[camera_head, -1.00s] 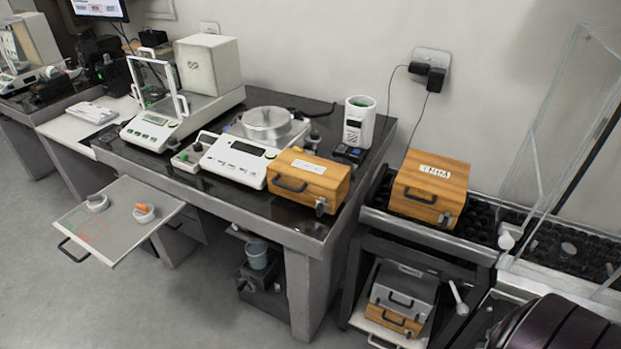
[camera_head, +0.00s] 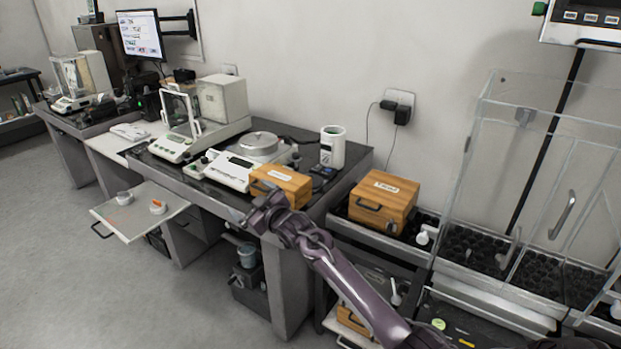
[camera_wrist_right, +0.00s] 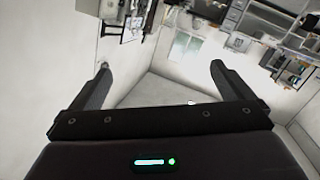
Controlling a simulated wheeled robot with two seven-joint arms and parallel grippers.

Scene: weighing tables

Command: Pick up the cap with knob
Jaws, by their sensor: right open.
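I cannot tell for sure which thing is the cap with knob. A round silver disc (camera_head: 260,140) with a raised top sits on the white balance (camera_head: 230,171) on the dark weighing table. Two small round pieces lie on the pull-out board at the left: a grey one (camera_head: 123,197) and a white one with orange on it (camera_head: 157,207). My right gripper (camera_head: 254,209) is in front of the table's edge, below the wooden box, apart from all of these. In the right wrist view its fingers (camera_wrist_right: 160,85) are spread, with nothing between them. My left gripper is not in view.
A wooden box (camera_head: 281,186) stands at the table's front, just behind my gripper. A white cylinder (camera_head: 332,147) stands at the back right. A second wooden box (camera_head: 384,201) and a clear glass enclosure (camera_head: 540,190) are to the right. The floor at left is clear.

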